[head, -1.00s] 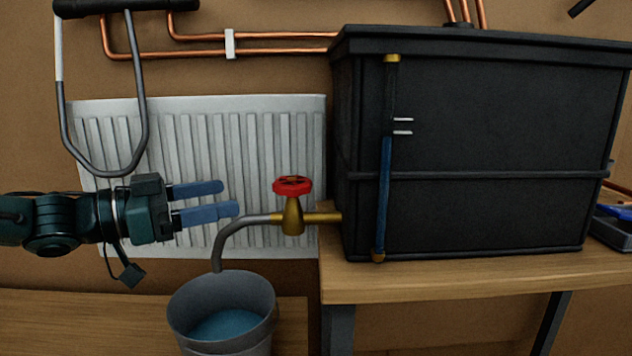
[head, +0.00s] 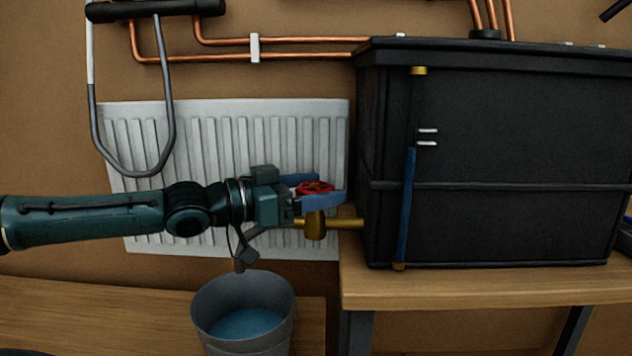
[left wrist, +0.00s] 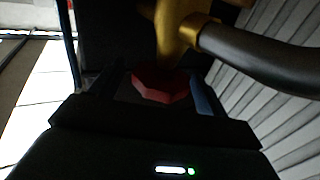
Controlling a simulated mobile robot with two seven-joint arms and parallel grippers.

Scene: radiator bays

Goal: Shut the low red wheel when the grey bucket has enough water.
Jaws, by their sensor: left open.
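The red wheel (head: 316,187) sits on top of a brass valve (head: 315,225) on the side of the black tank. My left gripper (head: 325,190) is open, with its blue fingers on either side of the wheel. In the left wrist view the red wheel (left wrist: 160,85) lies between the two fingers. I cannot tell whether they touch it. The grey bucket (head: 207,318) stands under the spout, with blue water (head: 245,323) inside, below the rim. No stream of water shows. My right gripper is not in view.
The black tank (head: 500,150) stands on a wooden bench (head: 480,285), with a blue level tube (head: 406,205) on its front. A white radiator (head: 235,130) is on the wall behind my arm. Copper pipes (head: 310,41) run above it.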

